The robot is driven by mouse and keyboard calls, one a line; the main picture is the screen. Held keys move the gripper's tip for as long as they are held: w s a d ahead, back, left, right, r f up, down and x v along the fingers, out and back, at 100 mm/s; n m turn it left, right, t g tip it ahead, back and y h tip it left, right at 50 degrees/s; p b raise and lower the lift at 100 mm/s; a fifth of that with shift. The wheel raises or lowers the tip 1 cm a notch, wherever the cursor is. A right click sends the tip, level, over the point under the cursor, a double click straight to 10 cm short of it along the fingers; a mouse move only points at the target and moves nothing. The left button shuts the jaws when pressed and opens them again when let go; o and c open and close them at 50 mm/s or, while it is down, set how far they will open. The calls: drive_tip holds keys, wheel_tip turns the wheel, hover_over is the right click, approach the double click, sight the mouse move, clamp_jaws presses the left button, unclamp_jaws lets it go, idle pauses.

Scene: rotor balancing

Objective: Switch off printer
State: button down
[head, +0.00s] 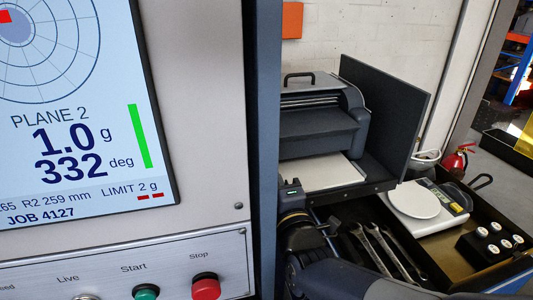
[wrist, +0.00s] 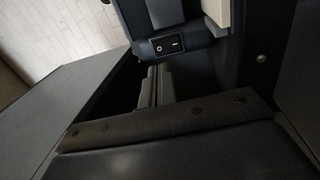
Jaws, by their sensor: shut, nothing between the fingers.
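The printer (head: 322,125) is a dark grey machine with a carrying handle on top, on a shelf beside the cabinet. A pale sheet or tray (head: 322,172) extends from its front. In the wrist view a black rocker switch (wrist: 168,45) with white O and line marks sits on a dark housing (wrist: 185,12). I cannot tell which side of the rocker is pressed. My gripper (wrist: 157,72) is shut and empty, its fingertips pointing toward the switch, just below it in the picture. Whether they touch it is unclear. In the head view my arm hides the fingers.
A control cabinet with a screen (head: 75,120), a green Start button (head: 146,292) and a red Stop button (head: 206,287) fills the left. An open drawer holds wrenches (head: 378,250), a scale (head: 413,200) and weights (head: 490,240).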

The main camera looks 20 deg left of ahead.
drive_tip(key=p+x, duration=0.2)
drive_tip(key=x, duration=0.4)
drive_tip(key=shift+w+a+r, duration=0.1)
drive_tip(key=shift+w+a, duration=0.3)
drive_tip(key=shift+w+a+b, duration=0.1)
drive_tip(key=shift+b, duration=0.2)
drive_tip(key=shift+r, duration=0.1)
